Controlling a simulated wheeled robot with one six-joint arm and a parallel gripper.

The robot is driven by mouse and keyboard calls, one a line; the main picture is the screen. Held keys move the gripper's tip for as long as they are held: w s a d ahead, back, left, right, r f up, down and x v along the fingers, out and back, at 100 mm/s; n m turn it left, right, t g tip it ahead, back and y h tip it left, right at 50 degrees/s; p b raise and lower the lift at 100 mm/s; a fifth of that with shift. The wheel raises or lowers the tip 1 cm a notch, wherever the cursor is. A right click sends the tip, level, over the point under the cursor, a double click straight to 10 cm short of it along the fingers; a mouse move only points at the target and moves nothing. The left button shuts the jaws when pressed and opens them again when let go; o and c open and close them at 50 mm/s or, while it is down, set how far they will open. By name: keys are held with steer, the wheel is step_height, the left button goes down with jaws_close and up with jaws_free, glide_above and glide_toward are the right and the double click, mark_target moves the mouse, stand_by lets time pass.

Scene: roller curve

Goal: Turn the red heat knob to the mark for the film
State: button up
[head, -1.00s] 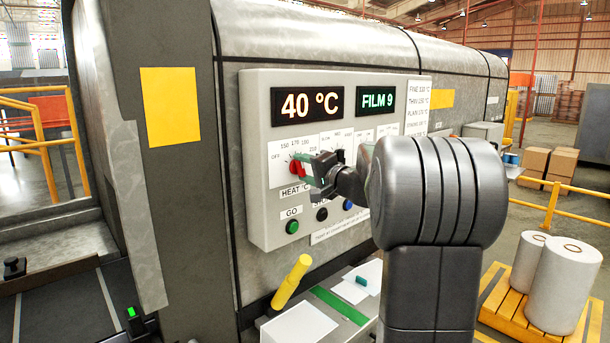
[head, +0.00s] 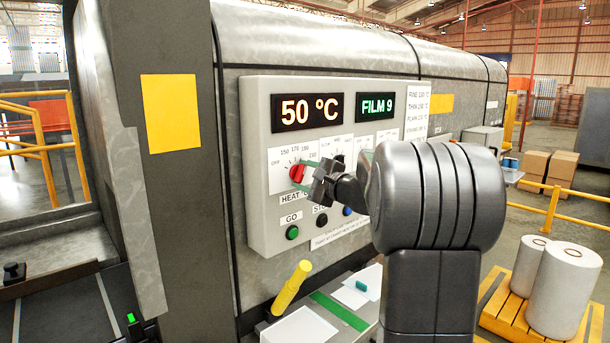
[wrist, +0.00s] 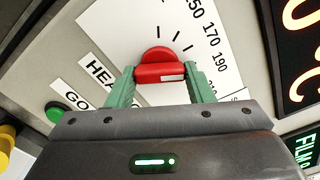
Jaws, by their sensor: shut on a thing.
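The red heat knob (head: 297,173) sits on a white dial on the grey control panel (head: 258,220), above the HEAT label. In the wrist view the red knob (wrist: 158,66) is between the two green fingers of my gripper (wrist: 160,78), which is shut on it. A temperature display (head: 307,112) reads 50 °C. A second display (head: 375,106) reads FILM 9. A printed list (head: 417,110) at the panel's right gives temperatures for film kinds, with FINE, THIN and PLAIN among them; its small figures are hard to read. The dial figures 150, 170 and 190 show in the wrist view.
A green GO button (head: 292,232) and a dark button (head: 322,220) lie below the dial. My arm hides the panel's lower right. A yellow handle (head: 291,287) stands below the panel. White rolls on a yellow pallet (head: 497,318) stand at the right.

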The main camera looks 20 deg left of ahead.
steer(key=shift+m, duration=0.3)
steer(key=o, duration=1)
steer(key=shift+d, duration=0.1)
steer(key=b+v, duration=0.3)
steer(key=v, duration=1)
steer(key=shift+d+b, duration=0.25)
steer(key=shift+b, duration=0.1)
steer(key=shift+a, duration=0.1)
